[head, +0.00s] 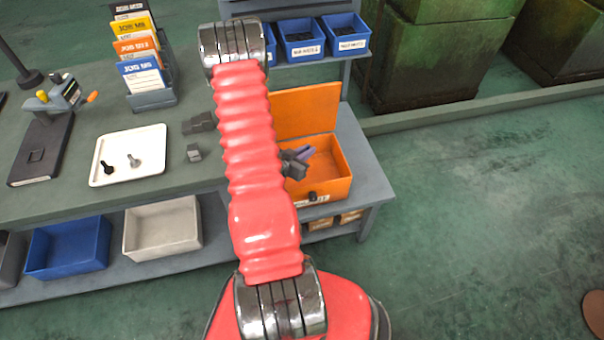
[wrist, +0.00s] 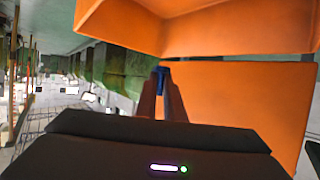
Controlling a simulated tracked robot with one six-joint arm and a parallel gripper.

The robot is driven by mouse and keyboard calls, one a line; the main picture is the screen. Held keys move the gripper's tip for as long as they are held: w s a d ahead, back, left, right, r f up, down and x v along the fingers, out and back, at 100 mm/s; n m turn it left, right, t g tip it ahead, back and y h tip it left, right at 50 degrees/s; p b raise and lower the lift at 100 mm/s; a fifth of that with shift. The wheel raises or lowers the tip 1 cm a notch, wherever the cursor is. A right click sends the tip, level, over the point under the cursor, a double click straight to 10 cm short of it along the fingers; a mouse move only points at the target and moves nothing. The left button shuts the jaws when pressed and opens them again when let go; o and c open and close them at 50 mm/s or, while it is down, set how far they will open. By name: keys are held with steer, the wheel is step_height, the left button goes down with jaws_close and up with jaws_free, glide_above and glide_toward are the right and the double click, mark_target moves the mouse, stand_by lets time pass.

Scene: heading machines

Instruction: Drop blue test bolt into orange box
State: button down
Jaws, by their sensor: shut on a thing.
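The orange box (head: 338,189) stands at the right end of the bench in the head view, its lid (head: 305,110) raised at the back. My gripper (head: 304,155) is over the open box, partly hidden behind my red arm. In the wrist view my gripper (wrist: 162,88) is shut on the blue test bolt (wrist: 160,76), whose small blue end shows between the fingertips. Orange walls of the box (wrist: 235,100) fill the right and top of that view. I cannot make out the bolt in the head view.
A white tray (head: 150,168) with a dark bolt (head: 107,166) and a grey bolt (head: 133,160) lies on the left bench. A card rack (head: 153,98) and a clamp fixture (head: 62,95) stand behind it. Blue bins (head: 300,40) line the back.

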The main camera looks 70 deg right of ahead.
steer(key=shift+f, duration=2.5)
steer(key=c, duration=1.8)
jaws_free()
steer(key=shift+r, duration=0.1)
steer(key=shift+r, duration=4.9)
